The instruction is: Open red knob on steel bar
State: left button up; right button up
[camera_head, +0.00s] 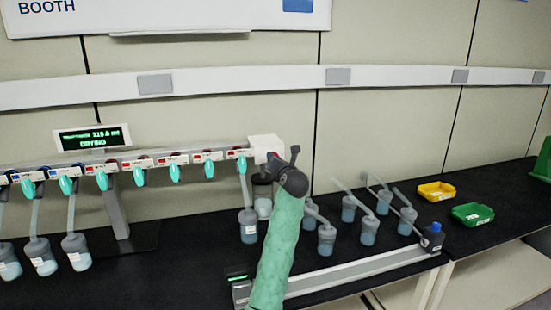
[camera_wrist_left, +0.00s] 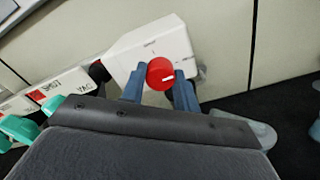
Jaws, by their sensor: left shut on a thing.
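The red knob (camera_wrist_left: 161,74) sits on the front of a white block (camera_wrist_left: 130,52) at the end of the steel bar. A short white mark shows on the knob's face. The white block also shows in the head view (camera_head: 263,144) at the bar's right end, where my arm hides the knob. My left gripper (camera_wrist_left: 160,86) is shut on the red knob, one blue finger on each side of it. In the head view my left gripper (camera_head: 280,160) is at the block, its fingers mostly hidden. The steel bar (camera_head: 125,155) carries several teal valve handles. My right gripper is not in view.
Flasks (camera_head: 74,250) hang from the bar at left. More capped flasks (camera_head: 326,238) stand on the black bench right of my arm, behind a grey rail (camera_head: 355,272). Yellow (camera_head: 436,191) and green (camera_head: 472,214) bins sit at right. A lit display (camera_head: 92,138) stands above the bar.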

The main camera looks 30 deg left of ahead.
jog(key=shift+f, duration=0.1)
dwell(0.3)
pick_arm(q)
jog(key=o, duration=1)
jog(key=shift+c, duration=0.2)
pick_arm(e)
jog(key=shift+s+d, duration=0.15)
pick_arm(q)
jog(key=b+v, duration=0.3)
jog(key=v, duration=0.4)
jog(key=shift+s+d, duration=0.25)
jog(key=shift+d, duration=0.05)
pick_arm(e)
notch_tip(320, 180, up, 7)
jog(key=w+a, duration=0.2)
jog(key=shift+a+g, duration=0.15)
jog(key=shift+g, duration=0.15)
pick_arm(q)
jog(key=shift+s, duration=0.1)
